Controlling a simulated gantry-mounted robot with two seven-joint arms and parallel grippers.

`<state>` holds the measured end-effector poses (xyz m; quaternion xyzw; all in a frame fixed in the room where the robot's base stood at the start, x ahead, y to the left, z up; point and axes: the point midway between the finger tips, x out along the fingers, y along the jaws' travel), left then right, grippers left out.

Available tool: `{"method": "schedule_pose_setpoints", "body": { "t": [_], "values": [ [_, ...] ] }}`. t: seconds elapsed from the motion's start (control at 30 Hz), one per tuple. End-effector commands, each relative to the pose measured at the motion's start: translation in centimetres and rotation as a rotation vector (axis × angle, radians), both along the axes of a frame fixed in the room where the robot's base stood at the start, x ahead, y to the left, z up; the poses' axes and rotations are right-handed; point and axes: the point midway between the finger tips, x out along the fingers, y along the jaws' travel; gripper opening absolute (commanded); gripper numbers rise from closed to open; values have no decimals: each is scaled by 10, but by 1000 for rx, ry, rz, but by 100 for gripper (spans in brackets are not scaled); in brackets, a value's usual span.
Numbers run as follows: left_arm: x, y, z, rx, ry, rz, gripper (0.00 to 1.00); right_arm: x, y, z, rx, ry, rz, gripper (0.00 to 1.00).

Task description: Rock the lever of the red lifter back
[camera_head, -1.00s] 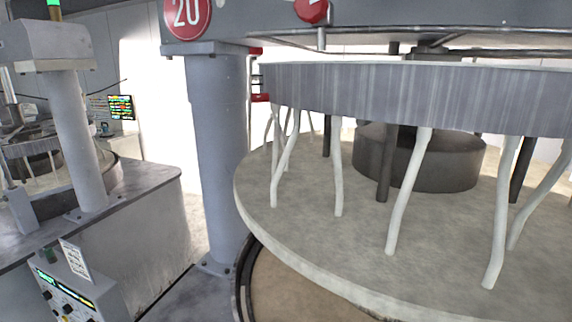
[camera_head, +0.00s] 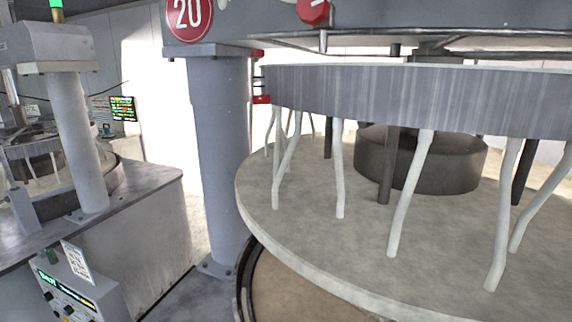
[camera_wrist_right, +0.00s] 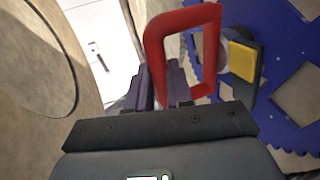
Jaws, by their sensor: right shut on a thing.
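The red lifter's squared loop handle (camera_wrist_right: 207,50) shows in the right wrist view. My right gripper (camera_wrist_right: 160,85) is shut on the near side bar of this loop, with a dark finger on each side of it. A grey round part and a dark block with a yellow face (camera_wrist_right: 241,61) sit just right of the loop; I cannot tell which part is the lever. A blue toothed disc (camera_wrist_right: 290,50) with cut-outs lies behind them. The lifter is not seen in the head view. My left gripper is in neither view.
In the head view, a large grey platen (camera_head: 310,235) lies under a raised ring (camera_head: 400,95) with several bent white tubes. A grey column (camera_head: 222,150) stands left of it. A control box (camera_head: 75,292) is at lower left.

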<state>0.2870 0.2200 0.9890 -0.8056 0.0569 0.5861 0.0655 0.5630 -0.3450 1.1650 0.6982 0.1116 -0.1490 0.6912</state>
Motion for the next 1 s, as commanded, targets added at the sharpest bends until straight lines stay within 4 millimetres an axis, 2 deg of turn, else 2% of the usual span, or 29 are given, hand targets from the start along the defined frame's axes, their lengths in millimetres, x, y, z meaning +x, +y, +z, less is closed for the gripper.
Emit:
{"method": "schedule_pose_setpoints", "body": {
  "t": [0.4,1.0],
  "values": [
    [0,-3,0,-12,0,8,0,0,0,0,0,0,0,0],
    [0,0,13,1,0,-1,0,1,0,18,1,-8,-1,0]
  ]
}}
